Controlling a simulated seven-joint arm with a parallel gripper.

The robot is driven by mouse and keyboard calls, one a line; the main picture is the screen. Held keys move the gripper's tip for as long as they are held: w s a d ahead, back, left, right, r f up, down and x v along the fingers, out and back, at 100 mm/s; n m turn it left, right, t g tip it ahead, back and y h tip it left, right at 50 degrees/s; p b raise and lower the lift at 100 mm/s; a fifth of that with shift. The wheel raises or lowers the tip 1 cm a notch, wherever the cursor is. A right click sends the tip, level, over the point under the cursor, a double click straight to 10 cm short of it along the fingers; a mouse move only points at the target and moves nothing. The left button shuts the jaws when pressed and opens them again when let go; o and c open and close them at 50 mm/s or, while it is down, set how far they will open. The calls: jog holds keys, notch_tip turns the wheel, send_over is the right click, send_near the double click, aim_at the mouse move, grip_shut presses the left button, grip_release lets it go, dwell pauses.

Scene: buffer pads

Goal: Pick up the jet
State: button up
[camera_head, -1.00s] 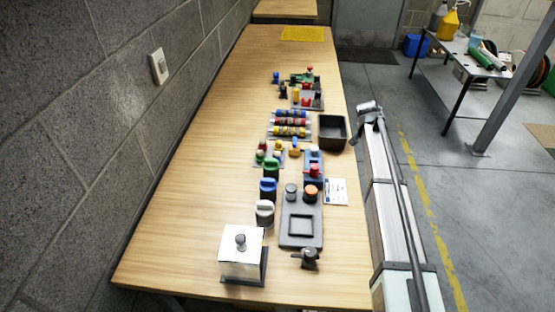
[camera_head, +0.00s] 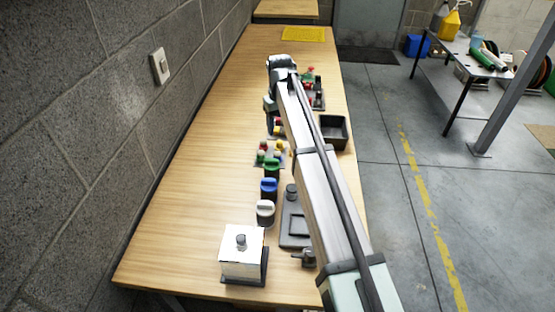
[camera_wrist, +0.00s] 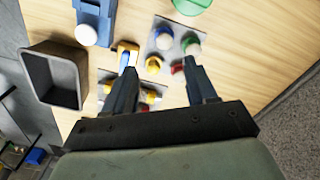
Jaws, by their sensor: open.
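I cannot tell for sure which piece is the jet. In the wrist view, my gripper (camera_wrist: 160,68) is open, its two dark fingers pointing at the table pieces with nothing held between them. More yellow pieces are partly hidden behind the fingers. In the head view, my gripper hangs over the middle of the row and its fingertips are hard to make out.
An empty dark bin (camera_head: 333,132) stands at the table's right edge and also shows in the wrist view (camera_wrist: 45,75). Green, blue and white-topped canisters (camera_head: 269,188) stand nearer, with a white box (camera_head: 242,252) in front. The left side of the wooden table (camera_head: 200,150) is clear.

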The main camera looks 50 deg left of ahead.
aim_at(278, 154)
jog(key=f, duration=1.3)
jog(key=shift+s+a+f, duration=0.15)
jog(key=shift+s+f, duration=0.1)
jog(key=shift+f, duration=0.1)
jog(key=shift+c, duration=0.3)
jog(key=c, duration=0.8)
jog(key=shift+r, duration=0.1)
jog(key=shift+c, duration=0.2)
